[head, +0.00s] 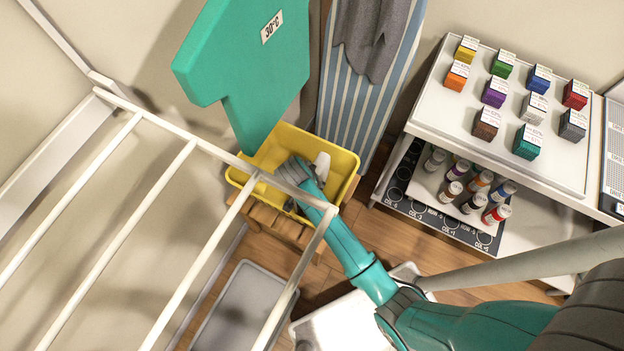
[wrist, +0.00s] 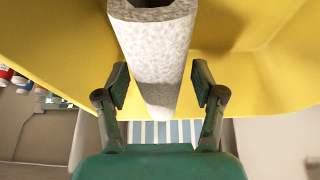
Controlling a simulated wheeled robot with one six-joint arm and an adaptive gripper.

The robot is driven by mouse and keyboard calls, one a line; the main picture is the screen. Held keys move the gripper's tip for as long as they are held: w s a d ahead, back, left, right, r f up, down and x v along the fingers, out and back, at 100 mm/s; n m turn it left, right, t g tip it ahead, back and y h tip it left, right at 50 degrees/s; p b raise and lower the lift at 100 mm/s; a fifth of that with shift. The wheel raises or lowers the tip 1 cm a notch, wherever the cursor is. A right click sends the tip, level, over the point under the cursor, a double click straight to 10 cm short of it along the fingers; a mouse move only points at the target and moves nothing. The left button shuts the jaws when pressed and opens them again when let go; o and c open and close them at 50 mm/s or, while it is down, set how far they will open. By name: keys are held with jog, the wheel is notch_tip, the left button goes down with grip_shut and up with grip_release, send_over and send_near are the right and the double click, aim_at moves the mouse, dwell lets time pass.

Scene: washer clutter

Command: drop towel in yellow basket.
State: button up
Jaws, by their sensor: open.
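The yellow basket (head: 347,165) stands on a wooden support, below the hanging teal shirt shape in the head view. My gripper (head: 300,195) reaches down over its opening. A whitish speckled rolled towel (head: 322,165) shows partly beside my gripper, within the basket's outline. In the wrist view the towel (wrist: 158,55) lies between the two spread fingers of my gripper (wrist: 160,88), with gaps on both sides. The yellow basket wall (wrist: 245,70) fills the background there.
A white drying rack (head: 190,150) crosses the left. A teal shirt shape (head: 245,70) hangs just above the basket. A striped ironing board (head: 345,100) with grey cloth (head: 378,35) stands behind. A shelf (head: 440,105) with coloured boxes and bottles is right. A grey tray (head: 235,310) lies below.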

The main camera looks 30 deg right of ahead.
jog(key=v, duration=0.9)
jog(key=shift+r, duration=0.1)
jog(key=s+d+f+n+t+y, duration=0.1)
jog(key=s+d+n+t+y, duration=0.15)
jog(key=s, duration=0.55)
jog(key=s+d+f+n+t+y, duration=0.1)
jog(key=s+n+t, duration=0.25)
jog(key=s, duration=0.55)
jog(key=s+r+n+t, duration=0.2)
jog(key=s+r+t, duration=0.1)
jog(key=s+r, duration=0.4)
jog(key=s+r+n+t, duration=0.2)
jog(key=s+r, duration=0.6)
jog(key=r, duration=0.6)
jog(key=shift+r+n+t, duration=0.2)
jog(key=shift+n+t, duration=0.2)
jog(key=shift+t, duration=0.2)
jog(key=shift+s, duration=0.1)
